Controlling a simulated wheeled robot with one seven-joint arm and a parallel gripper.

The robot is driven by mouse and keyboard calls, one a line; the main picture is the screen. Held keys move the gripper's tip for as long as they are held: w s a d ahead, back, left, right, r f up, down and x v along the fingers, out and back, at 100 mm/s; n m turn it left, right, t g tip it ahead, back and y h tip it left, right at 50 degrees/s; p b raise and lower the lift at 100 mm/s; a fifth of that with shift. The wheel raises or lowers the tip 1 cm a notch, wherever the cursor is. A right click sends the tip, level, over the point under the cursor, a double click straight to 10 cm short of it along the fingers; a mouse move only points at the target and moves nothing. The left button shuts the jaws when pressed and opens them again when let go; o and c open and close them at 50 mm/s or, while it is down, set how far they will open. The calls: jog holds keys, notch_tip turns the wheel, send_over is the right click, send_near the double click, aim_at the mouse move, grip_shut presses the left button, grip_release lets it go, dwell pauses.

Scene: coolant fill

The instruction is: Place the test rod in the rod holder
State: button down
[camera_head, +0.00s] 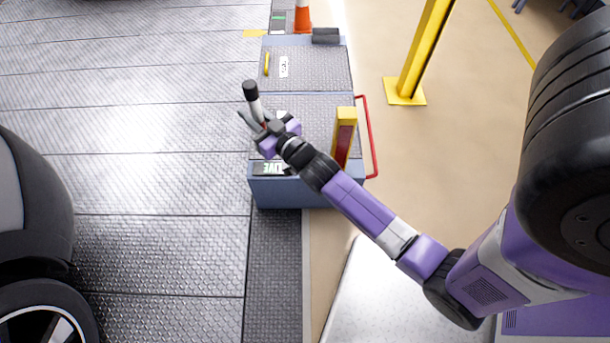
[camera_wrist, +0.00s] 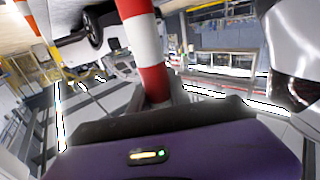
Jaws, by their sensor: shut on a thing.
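My gripper (camera_head: 262,126) is shut on the test rod (camera_head: 256,106), above the blue-grey cart. The rod has a black end and points up and slightly left in the head view. In the wrist view the rod (camera_wrist: 143,42) shows red and white bands and rises from between my dark fingers (camera_wrist: 155,108). Its lower end is hidden by my gripper. A yellow upright piece with a dark red face (camera_head: 344,138) stands on the cart, right of my gripper and apart from the rod. It may be the rod holder; I cannot tell for certain.
The cart (camera_head: 310,195) has a ribbed top and a red side handle (camera_head: 370,140). A yellow marker (camera_head: 267,64), a white label (camera_head: 284,67) and a dark block (camera_head: 326,35) are on its far part. A yellow post (camera_head: 425,50) stands right. A car (camera_head: 30,230) is at left.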

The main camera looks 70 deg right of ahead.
jog(key=s+d+r+m+g+h+b, duration=0.1)
jog(key=s+d+m+g+h+b, duration=0.45)
jog(key=d, duration=1.05)
notch_tip(320, 180, down, 27)
jog(key=s+n+t+b, duration=0.1)
jog(key=s+t+b, duration=0.1)
jog(key=b, duration=0.9)
jog(key=shift+s+f+b, duration=0.15)
jog(key=shift+s+b, duration=0.15)
jog(key=shift+s, duration=0.05)
jog(key=shift+d, duration=0.1)
jog(key=shift+f, duration=0.2)
jog(key=c, duration=1.2)
grip_release()
jog(key=shift+r, duration=0.15)
